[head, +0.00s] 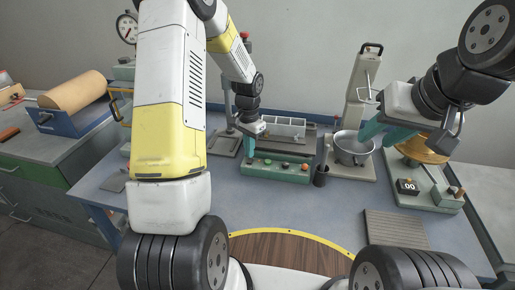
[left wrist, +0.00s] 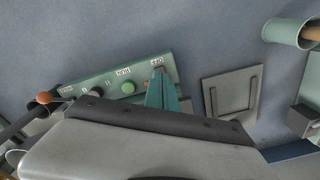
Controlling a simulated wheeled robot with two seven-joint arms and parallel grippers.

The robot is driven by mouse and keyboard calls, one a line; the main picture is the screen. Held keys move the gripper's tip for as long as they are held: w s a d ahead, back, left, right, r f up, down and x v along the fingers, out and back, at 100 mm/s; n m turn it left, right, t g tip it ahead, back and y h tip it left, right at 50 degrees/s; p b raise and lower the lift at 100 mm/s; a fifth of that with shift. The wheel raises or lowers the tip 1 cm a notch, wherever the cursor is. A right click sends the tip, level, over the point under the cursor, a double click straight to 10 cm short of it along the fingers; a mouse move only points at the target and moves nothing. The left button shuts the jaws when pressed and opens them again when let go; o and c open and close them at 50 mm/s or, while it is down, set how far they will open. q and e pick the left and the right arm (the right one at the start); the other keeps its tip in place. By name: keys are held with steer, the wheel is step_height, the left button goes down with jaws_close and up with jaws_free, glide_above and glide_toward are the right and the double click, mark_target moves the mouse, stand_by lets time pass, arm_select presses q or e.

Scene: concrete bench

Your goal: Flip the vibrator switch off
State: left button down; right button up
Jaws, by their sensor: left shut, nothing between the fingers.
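A green control box (head: 275,169) stands on the blue-grey bench, with coloured buttons along its top. My left gripper (head: 248,150) is shut and empty, with its teal fingers pointing down at the box's left end. The left fingertips (left wrist: 160,76) are over the end by one label; contact cannot be told. The vibrator switch cannot be singled out; the fingers may hide it. My right gripper (head: 380,134) hangs near a metal pot, its opening unclear.
The metal pot (head: 352,150) stands on a plate right of the box, with a dark cup (head: 321,176) between them. A scale with a display (head: 408,187) is at the right, with a ribbed grey mat (head: 394,228) in front. The bench before the box is clear.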

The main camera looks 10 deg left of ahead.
mark_target(250, 161)
arm_select(q)
steer(key=shift+r, duration=2.25)
steer(key=s+r+n+t, duration=0.1)
steer(key=s+r+t, duration=0.1)
steer(key=s+r, duration=0.45)
steer(key=s+r+n+t, duration=0.15)
steer(key=s+r, duration=0.25)
steer(key=r, duration=0.6)
steer(key=s+d+r+n+t+h, duration=0.1)
steer(key=s+r, duration=0.2)
steer(key=s, duration=0.4)
steer(key=s+d+r+n+t+h, duration=0.1)
steer(key=s+r+n, duration=0.1)
steer(key=s, duration=0.4)
steer(key=shift+s+r+t, duration=0.35)
steer(key=shift+s+r, duration=0.05)
steer(key=shift+w, duration=0.1)
